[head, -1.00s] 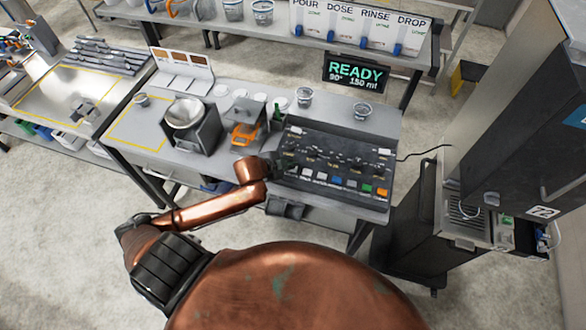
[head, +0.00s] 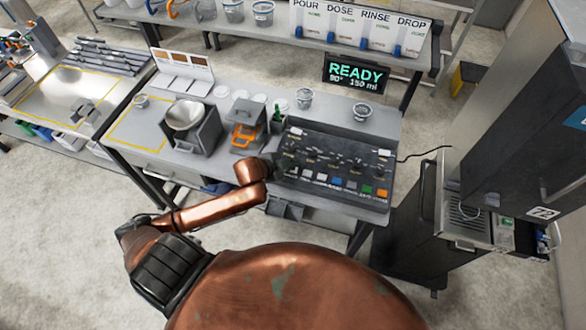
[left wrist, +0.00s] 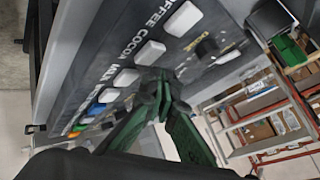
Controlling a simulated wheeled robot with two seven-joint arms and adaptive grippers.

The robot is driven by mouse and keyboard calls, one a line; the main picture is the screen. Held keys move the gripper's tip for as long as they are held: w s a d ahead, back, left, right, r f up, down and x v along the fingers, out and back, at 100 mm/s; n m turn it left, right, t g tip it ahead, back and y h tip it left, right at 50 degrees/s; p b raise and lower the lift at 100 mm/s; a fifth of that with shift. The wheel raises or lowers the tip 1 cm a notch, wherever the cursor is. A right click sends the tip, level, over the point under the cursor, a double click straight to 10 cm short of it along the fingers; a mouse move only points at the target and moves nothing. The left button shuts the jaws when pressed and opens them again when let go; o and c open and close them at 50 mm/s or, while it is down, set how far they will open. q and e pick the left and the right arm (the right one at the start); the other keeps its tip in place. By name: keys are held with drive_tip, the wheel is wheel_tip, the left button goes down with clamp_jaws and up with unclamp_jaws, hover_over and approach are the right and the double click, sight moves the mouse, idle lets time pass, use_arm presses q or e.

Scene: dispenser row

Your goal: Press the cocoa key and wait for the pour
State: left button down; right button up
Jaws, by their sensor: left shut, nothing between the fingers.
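The dark key panel (head: 335,160) lies on the bench, with a row of keys along its front edge. In the left wrist view the cocoa key (left wrist: 150,52) is white, beside the printed word COCOA, between the coffee key (left wrist: 183,18) and another pale key (left wrist: 125,77). My left gripper (left wrist: 158,80) is shut and empty, its green fingers' tips just by the cocoa key. I cannot tell whether they touch it. In the head view my left gripper (head: 277,168) is at the panel's left end, mostly hidden by its arm. My right gripper is not in view.
The display (head: 357,75) reads READY, 90°, 150 ml. Shelving (left wrist: 270,110) shows in the left wrist view.

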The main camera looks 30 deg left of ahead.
use_arm(q)
drive_tip(key=shift+f, duration=0.15)
drive_tip(key=shift+f, duration=0.25)
drive_tip(key=shift+f, duration=0.55)
idle(0.8)
idle(0.3)
drive_tip(key=shift+r+p, duration=0.95)
drive_tip(key=shift+p, duration=0.45)
wheel_tip(320, 180, up, 5)
drive_tip(key=p, duration=0.6)
